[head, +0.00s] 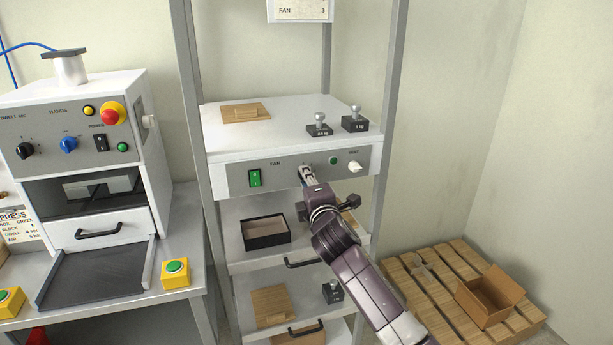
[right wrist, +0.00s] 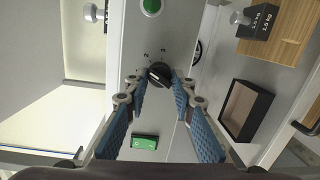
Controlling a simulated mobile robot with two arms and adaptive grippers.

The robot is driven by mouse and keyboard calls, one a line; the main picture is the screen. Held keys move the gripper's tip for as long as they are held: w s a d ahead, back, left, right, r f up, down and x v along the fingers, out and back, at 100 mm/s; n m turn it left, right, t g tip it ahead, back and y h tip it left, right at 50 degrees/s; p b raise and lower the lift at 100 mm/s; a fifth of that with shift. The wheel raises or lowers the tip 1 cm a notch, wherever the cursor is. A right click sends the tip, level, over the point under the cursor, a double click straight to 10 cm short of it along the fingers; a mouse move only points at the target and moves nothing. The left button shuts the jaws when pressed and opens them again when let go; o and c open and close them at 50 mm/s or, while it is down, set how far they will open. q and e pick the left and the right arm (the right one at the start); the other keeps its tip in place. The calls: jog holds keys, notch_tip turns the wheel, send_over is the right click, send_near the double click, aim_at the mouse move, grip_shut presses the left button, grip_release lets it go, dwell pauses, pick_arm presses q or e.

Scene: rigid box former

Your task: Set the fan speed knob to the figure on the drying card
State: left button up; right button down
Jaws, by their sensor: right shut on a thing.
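The drying card (head: 299,10) hangs at the top of the head view, partly cut off; its visible line reads FAN 3. The fan speed knob (right wrist: 159,73) is black and round with a pale pointer mark, on the grey control panel (head: 225,180) of the drying rack. My left gripper is not in view.
Weights (head: 355,125) stand on the top shelf. A press machine (head: 70,130) is at left, a pallet (head: 420,285) at lower right.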

jog(key=shift+d+r+m+g+y+p, duration=0.1)
jog(key=shift+m+g+y+p, duration=0.25)
jog(key=shift+m+p, duration=1.7)
jog(key=shift+d+r+m+g+y+p, duration=0.15)
jog(key=shift+m+y+p, duration=0.25)
jog(key=shift+m, duration=3.25)
jog(key=shift+a+f, duration=0.1)
jog(key=c, duration=1.6)
grip_release()
